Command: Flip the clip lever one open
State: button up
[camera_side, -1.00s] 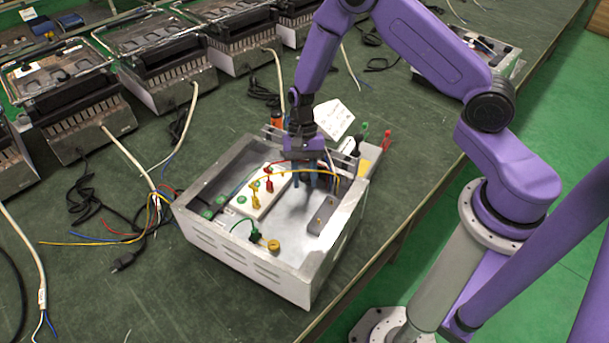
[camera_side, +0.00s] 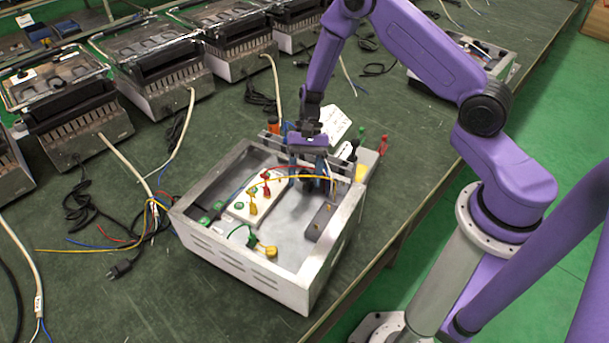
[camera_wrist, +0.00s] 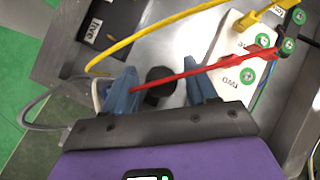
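My gripper (camera_wrist: 163,90) is open over the right back part of the metal box (camera_side: 225,254), its two blue fingers apart; it also shows in the side view (camera_side: 308,172). A dark round knob-like part (camera_wrist: 158,85) shows between the fingers; I cannot tell its exact distance. A red clip (camera_wrist: 262,52) and a yellow clip (camera_wrist: 247,20) are on the white terminal block (camera_wrist: 228,68), right of the fingers in the wrist view. The red cable crosses the gap between the fingers. A green clip (camera_side: 252,240) is near the box's front. I cannot tell which lever is one.
A yellow cable (camera_wrist: 150,33) arches across the box above the fingers in the wrist view. The box walls surround the work. Loose cables (camera_side: 130,240) lie on the green table to the left.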

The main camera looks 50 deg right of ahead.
jog(key=v, duration=1.7)
jog(key=shift+d+r, duration=0.15)
jog(key=shift+w, duration=0.1)
jog(key=s+a+r+n+t+h, duration=0.1)
jog(key=s+a+r+n+h, duration=0.1)
jog(key=s+a+r+n, duration=0.45)
jog(key=s+a+r+n+h, duration=0.1)
jog(key=s+a+n+h, duration=0.2)
jog(key=s, duration=0.6)
jog(key=s+d+r+n+t, duration=0.1)
jog(key=s+d+n+t, duration=0.2)
jog(key=s+n, duration=0.8)
jog(key=s, duration=0.4)
jog(key=shift+s+d+r, duration=0.15)
jog(key=shift+s+d, duration=0.05)
jog(key=shift+s, duration=0.05)
